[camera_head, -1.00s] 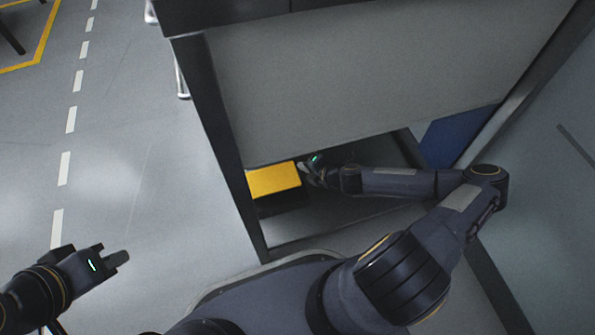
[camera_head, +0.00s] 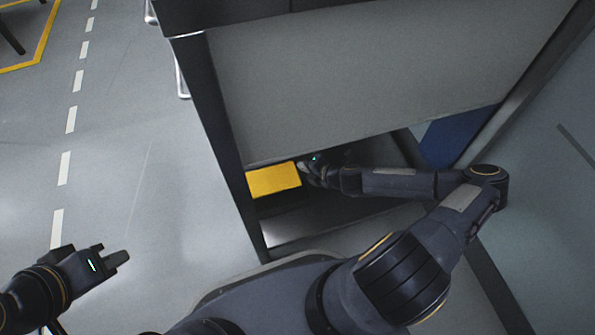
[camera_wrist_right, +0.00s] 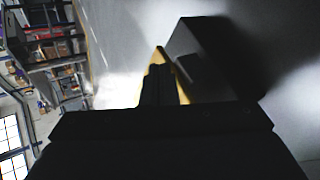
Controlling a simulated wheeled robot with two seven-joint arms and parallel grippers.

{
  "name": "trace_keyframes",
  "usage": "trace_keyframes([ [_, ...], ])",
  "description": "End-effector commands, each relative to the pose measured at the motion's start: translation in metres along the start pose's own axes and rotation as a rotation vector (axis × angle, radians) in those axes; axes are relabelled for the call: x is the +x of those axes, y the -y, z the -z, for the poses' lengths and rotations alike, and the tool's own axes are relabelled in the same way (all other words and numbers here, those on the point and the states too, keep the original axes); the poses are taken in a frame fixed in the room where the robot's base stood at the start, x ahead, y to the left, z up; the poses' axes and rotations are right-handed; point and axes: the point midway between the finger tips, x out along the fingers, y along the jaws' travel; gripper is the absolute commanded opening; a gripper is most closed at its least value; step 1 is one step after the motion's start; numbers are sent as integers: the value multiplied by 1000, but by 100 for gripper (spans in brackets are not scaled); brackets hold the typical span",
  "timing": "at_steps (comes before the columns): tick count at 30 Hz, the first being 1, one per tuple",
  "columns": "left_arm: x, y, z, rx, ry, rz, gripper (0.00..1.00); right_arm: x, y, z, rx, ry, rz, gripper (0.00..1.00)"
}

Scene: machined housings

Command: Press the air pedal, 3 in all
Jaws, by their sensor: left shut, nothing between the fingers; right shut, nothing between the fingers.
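The air pedal, a yellow block (camera_head: 273,180), sits low inside the bench frame in the head view, near the left leg. My right gripper (camera_head: 303,167) is shut and empty, with its fingertips at the pedal's right edge; whether they touch it is unclear. In the right wrist view the shut fingers (camera_wrist_right: 159,85) are dark, and a strip of yellow pedal (camera_wrist_right: 182,93) shows beside and behind them. My left gripper (camera_head: 119,258) is shut and empty, held over open floor at the lower left, far from the pedal.
The bench's grey front panel (camera_head: 370,80) hangs above my right forearm, and its dark left leg (camera_head: 222,130) stands just left of the pedal. A blue panel (camera_head: 458,138) is at the right.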

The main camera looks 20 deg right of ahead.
Motion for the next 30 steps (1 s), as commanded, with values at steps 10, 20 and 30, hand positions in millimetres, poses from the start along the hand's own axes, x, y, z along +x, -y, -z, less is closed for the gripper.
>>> trace_keyframes([
  [10, 2, 1, -1, 0, 0, 0, 0, 6, 4, 4, 2, 0, 0, 0],
  [20, 2, 1, -1, 0, 0, 0, 0, 6, 4, 4, 0, 0, 0, 0],
  [30, 3, 2, -2, 0, 0, 0, 0, 8, 6, 6, 1, 0, 0, 0],
])
